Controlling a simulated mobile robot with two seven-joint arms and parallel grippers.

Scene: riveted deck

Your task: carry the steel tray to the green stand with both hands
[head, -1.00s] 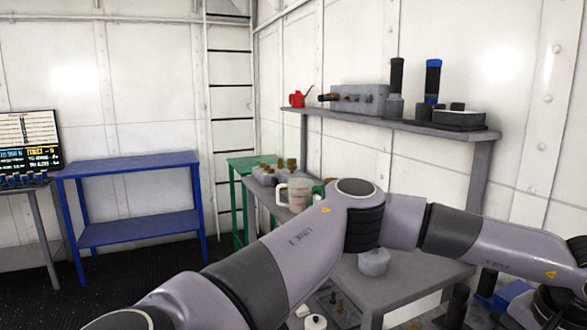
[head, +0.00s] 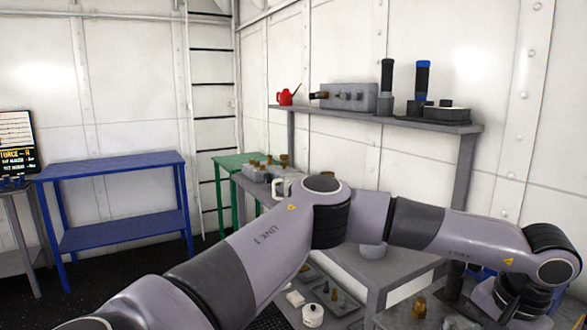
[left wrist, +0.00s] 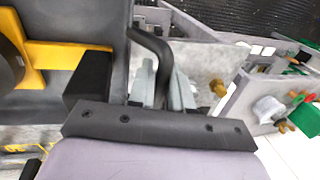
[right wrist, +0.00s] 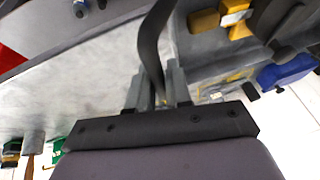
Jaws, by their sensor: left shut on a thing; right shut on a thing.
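The green stand (head: 238,160) is at the back, in the corner beyond the grey bench, partly hidden by it. The steel tray shows as a pale mottled grey surface (right wrist: 85,85) in the right wrist view, and part of it seems to show in the left wrist view (left wrist: 200,65). My left gripper (left wrist: 160,95) is shut on a dark curved handle (left wrist: 152,45). My right gripper (right wrist: 160,90) is shut on a similar dark handle (right wrist: 152,40). In the head view my left arm hides much of the middle, and I cannot make out the whole tray.
A blue table (head: 115,172) stands empty at the left. The grey bench (head: 375,268) runs along the right wall, with a white mug (head: 281,188) on it. Dark floor (head: 120,275) is clear at left.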

